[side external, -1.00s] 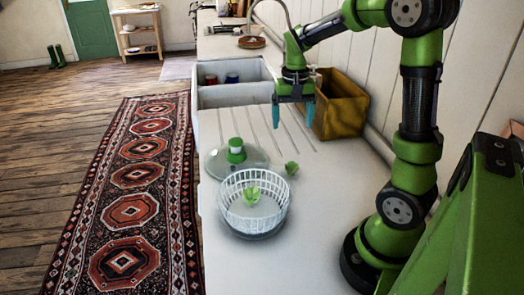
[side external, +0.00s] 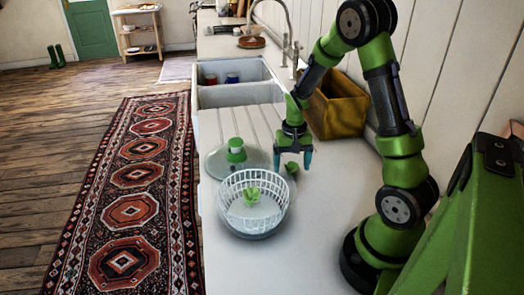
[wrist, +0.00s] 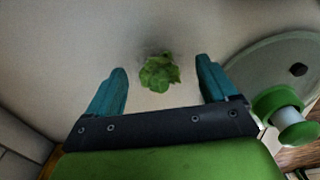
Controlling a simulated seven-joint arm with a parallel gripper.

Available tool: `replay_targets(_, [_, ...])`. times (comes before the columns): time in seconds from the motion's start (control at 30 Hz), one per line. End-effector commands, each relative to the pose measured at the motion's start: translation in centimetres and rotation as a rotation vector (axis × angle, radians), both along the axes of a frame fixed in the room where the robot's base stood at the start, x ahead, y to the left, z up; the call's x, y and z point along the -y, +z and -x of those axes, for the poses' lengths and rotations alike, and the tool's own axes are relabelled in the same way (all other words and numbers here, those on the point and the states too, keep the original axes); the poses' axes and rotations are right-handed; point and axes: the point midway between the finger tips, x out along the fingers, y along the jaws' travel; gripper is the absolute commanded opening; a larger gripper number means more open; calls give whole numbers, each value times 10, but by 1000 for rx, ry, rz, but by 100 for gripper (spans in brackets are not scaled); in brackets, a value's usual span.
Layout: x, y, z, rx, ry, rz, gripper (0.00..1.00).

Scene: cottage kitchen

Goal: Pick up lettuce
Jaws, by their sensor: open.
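A small green lettuce piece (side external: 291,167) lies on the white counter, right of the clear lid. My gripper (side external: 292,164) is open above it, with its blue fingers pointing down. In the wrist view the lettuce (wrist: 160,72) shows ahead of the space between the open fingertips (wrist: 162,76), with nothing gripped. Another lettuce piece (side external: 252,197) lies inside the white basket (side external: 237,213) nearer the camera.
The clear lid with its green knob (side external: 236,150) lies just left of the gripper; its knob also shows in the wrist view (wrist: 278,104). A wooden box (side external: 338,107) stands by the wall. The sink (side external: 238,97) is behind. The counter's near right is clear.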

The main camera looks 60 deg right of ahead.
Motion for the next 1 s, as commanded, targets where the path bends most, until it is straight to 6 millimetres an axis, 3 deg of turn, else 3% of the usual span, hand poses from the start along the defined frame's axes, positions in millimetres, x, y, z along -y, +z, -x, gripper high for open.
replay_targets(0.1, [0, -11, 0, -1, -1, -1, 86])
replay_targets(0.37, [0, -12, 0, 1, 0, 0, 84])
replay_targets(0.6, [0, -12, 0, 1, 0, 0, 48])
replay_targets(1.0, [0, -9, -1, 2, 0, 1, 48])
